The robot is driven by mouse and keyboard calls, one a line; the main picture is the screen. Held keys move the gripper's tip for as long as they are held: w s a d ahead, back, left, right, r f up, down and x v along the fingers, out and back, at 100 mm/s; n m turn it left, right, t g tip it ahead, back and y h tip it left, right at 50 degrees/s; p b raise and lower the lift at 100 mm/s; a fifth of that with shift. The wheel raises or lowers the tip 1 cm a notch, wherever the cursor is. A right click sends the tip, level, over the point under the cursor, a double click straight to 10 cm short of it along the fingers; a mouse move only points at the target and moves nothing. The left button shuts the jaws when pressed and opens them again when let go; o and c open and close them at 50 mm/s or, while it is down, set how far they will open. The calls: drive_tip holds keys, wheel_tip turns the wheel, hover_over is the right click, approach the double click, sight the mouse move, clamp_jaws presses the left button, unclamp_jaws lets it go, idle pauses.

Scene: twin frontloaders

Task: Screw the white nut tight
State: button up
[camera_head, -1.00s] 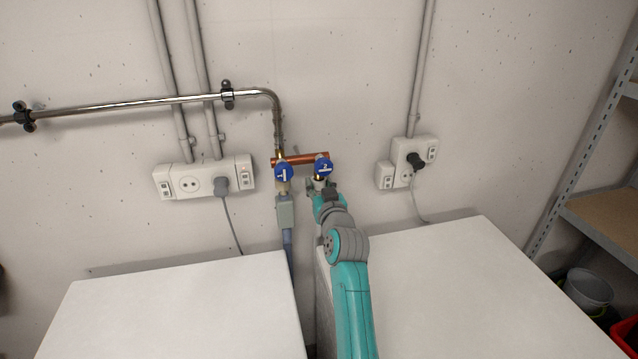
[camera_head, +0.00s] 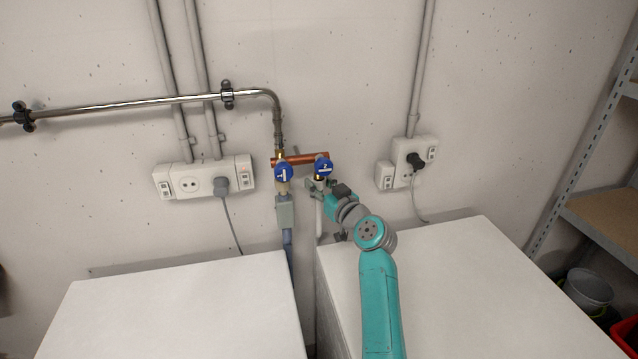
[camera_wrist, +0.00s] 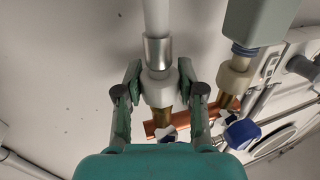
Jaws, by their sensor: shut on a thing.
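The white nut (camera_wrist: 160,88) sits in the middle of the wrist view, at the end of a white hose with a metal sleeve (camera_wrist: 158,52). It is against the brass outlet (camera_wrist: 165,122) of the right-hand tap. My gripper (camera_wrist: 158,84) has one finger on each side of the nut and is shut on it. In the head view my gripper (camera_head: 320,187) is just under the right-hand blue tap knob (camera_head: 323,167), reached from the lower right. The nut is mostly hidden there by the fingers. The white hose (camera_head: 319,217) hangs straight down below.
The left tap (camera_head: 284,173) has a grey box and hose (camera_head: 285,212) close beside my gripper. A copper pipe (camera_head: 302,159) joins both taps. Sockets (camera_head: 408,160) with a plugged cable are to the right. Two white machine tops (camera_head: 190,305) stand below, with a narrow gap between.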

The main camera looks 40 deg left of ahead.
drive_tip(key=shift+a+n+g+y, duration=0.1)
drive_tip(key=shift+n+g+y, duration=0.5)
drive_tip(key=shift+n+g, duration=0.9)
drive_tip(key=shift+m+g, duration=0.3)
drive_tip(key=o, duration=0.9)
drive_tip(key=shift+o, duration=0.2)
drive_tip(key=shift+s, duration=0.1)
drive_tip(key=shift+m+t+h, duration=0.3)
drive_tip(key=shift+m+t, duration=0.5)
drive_tip(key=shift+t, duration=0.4)
drive_tip(key=shift+m+t+h, duration=1.6)
drive_tip(key=shift+m+t, duration=0.4)
drive_tip(key=shift+t, duration=0.7)
